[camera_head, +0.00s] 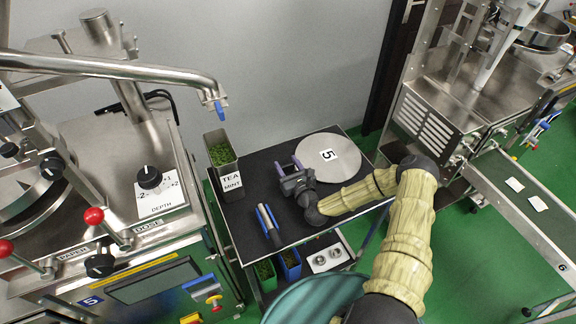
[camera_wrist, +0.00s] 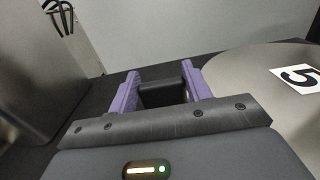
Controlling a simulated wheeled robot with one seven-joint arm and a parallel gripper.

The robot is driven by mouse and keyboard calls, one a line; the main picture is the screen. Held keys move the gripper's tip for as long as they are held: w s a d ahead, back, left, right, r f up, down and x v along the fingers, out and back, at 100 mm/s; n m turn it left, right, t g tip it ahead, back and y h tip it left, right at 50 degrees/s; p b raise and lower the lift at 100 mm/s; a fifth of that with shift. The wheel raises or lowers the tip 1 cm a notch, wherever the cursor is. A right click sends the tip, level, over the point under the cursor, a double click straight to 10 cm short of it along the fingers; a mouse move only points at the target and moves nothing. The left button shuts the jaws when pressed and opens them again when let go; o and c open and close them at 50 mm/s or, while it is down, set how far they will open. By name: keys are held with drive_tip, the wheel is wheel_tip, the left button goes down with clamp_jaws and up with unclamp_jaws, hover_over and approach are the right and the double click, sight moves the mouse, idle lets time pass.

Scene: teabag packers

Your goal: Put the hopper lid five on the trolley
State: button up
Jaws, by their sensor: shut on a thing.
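Hopper lid five (camera_head: 312,170) is a round grey metal disc with a white label reading 5. It is over the black top of the trolley (camera_head: 262,175), at the back right; I cannot tell whether it rests flat there. My gripper (camera_head: 288,165) is at the lid's left edge, with its purple fingers shut on a dark block, seemingly the lid's handle. In the wrist view the block (camera_wrist: 162,93) sits between the purple fingers (camera_wrist: 160,75), and the lid (camera_wrist: 245,85) fills the right side.
A tall metal tin of green tea marked TEA MINT (camera_head: 231,181) stands at the trolley's left. A blue-handled tool (camera_head: 270,226) lies at the front. The lower shelf holds small bins (camera_head: 289,265). A machine with a red-knobbed lever (camera_head: 94,216) stands left; a conveyor (camera_head: 510,192) runs right.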

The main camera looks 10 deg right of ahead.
drive_tip(key=o, duration=1.3)
drive_tip(key=shift+a, duration=0.1)
drive_tip(key=shift+r, duration=0.15)
drive_tip(key=shift+r+p, duration=0.75)
drive_tip(key=shift+p, duration=0.35)
drive_tip(key=b+v, duration=0.1)
drive_tip(key=v, duration=0.3)
drive_tip(key=b+v, duration=0.2)
drive_tip(key=v, duration=0.1)
drive_tip(key=b+v, duration=0.1)
drive_tip(key=v, duration=0.3)
drive_tip(key=shift+s+f+b, duration=0.3)
drive_tip(key=shift+b, duration=0.1)
drive_tip(key=shift+s+r, duration=0.1)
drive_tip(key=shift+s, duration=0.15)
wheel_tip(320, 180, up, 10)
drive_tip(key=p, duration=1)
drive_tip(key=shift+w, duration=0.1)
